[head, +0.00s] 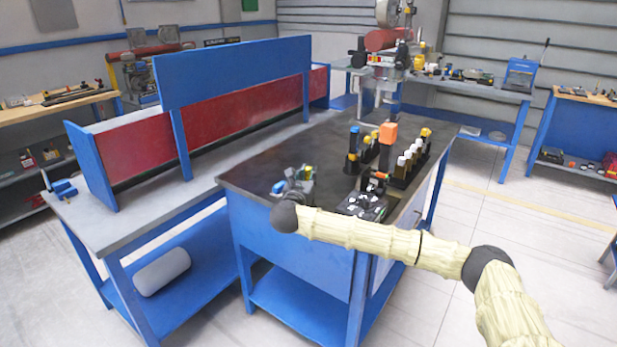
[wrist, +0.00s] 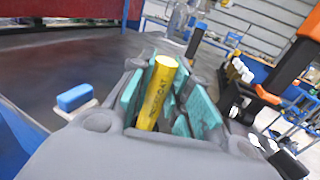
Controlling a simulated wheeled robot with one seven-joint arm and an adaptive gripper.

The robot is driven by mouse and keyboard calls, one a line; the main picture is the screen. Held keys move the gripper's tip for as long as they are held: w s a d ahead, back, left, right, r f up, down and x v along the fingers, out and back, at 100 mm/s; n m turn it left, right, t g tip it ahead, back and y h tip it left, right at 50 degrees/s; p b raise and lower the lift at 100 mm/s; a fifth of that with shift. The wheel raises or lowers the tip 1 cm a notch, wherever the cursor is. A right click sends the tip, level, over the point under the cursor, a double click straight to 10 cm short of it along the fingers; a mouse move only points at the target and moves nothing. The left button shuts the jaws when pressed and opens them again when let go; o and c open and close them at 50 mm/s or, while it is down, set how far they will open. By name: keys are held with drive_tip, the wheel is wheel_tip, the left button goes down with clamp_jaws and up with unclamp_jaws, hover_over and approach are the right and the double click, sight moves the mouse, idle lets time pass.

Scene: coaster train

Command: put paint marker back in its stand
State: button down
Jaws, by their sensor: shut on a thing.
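The paint marker (wrist: 158,90) is a yellow cylinder with dark lettering, held between the teal pads of my gripper (wrist: 168,100). It stands up from the jaws, tilted slightly; its lower end is hidden in them. In the head view my gripper (head: 298,180) is above the near left part of the dark bench top, with the marker hardly distinguishable. A black rack (head: 401,182) with several white-topped items stands to the right of my gripper. I cannot tell whether it is the marker's stand. No other stand is clear.
A dark post with an orange block (head: 388,133) and a black post with a blue top (head: 353,152) stand near the rack. The dark bench top (head: 290,155) is clear behind my gripper.

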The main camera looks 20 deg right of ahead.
idle(0.4)
drive_tip(key=c, duration=1.3)
unclamp_jaws()
drive_tip(key=shift+o, duration=0.2)
